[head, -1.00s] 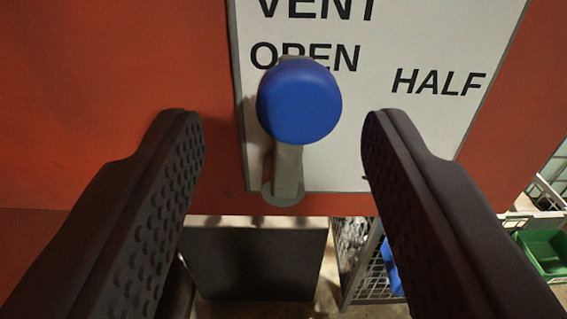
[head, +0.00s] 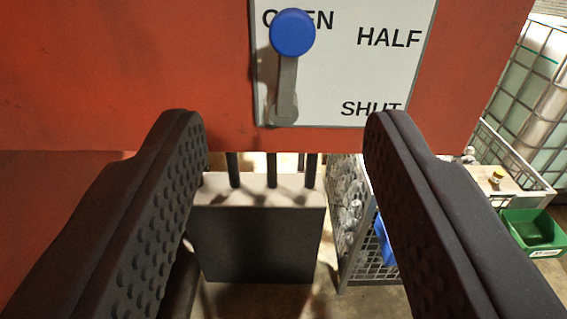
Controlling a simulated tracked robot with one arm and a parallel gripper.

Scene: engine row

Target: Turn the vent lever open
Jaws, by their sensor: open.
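The vent lever has a round blue knob (head: 292,33) on a grey arm (head: 286,88), near the top middle of the head view. The arm stands nearly upright from its pivot, and the knob covers part of the word OPEN. The white label plate (head: 350,75) behind it also reads HALF and SHUT, with SHUT partly hidden by my right finger. My gripper (head: 285,125) is open and empty. Its two dark, dimpled fingers are wide apart, with the knob above the fingertips in the picture and not touched.
The plate is on a red panel (head: 120,70). Below it are a grey box (head: 262,240) with dark posts, and a wire-mesh cage (head: 350,220). At the right are a green bin (head: 530,232), a light box with a yellow-topped item (head: 497,178), and a caged white tank (head: 540,90).

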